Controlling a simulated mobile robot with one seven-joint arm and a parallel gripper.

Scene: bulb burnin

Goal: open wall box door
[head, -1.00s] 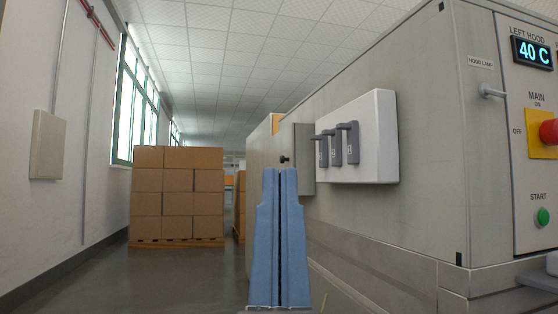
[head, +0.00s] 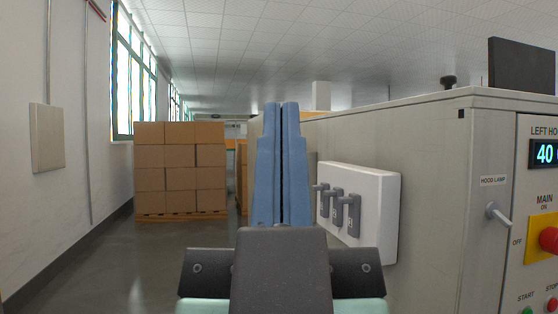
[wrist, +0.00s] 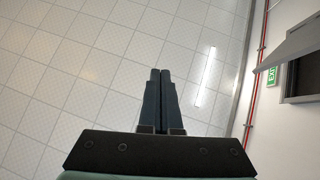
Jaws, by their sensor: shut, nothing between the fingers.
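My gripper (head: 281,108) is shut and empty, pointing up in the middle of the head view. It also shows in the wrist view (wrist: 160,75), against the ceiling. A grey box (head: 311,168) on the machine's side is mostly hidden behind my fingers; only a sliver shows, so I cannot tell how its door stands. A flat beige wall box (head: 46,138) hangs on the left wall, apart from my gripper. In the wrist view, a tilted grey panel (wrist: 293,42) stands beside a dark opening; I cannot tell whether it is a box door.
A white switch panel (head: 378,205) with three grey levers is on the machine at right, close to my gripper. The machine front has a lamp switch (head: 496,213) and a red knob (head: 549,239). Stacked cartons (head: 180,170) stand at back left. The left floor is clear.

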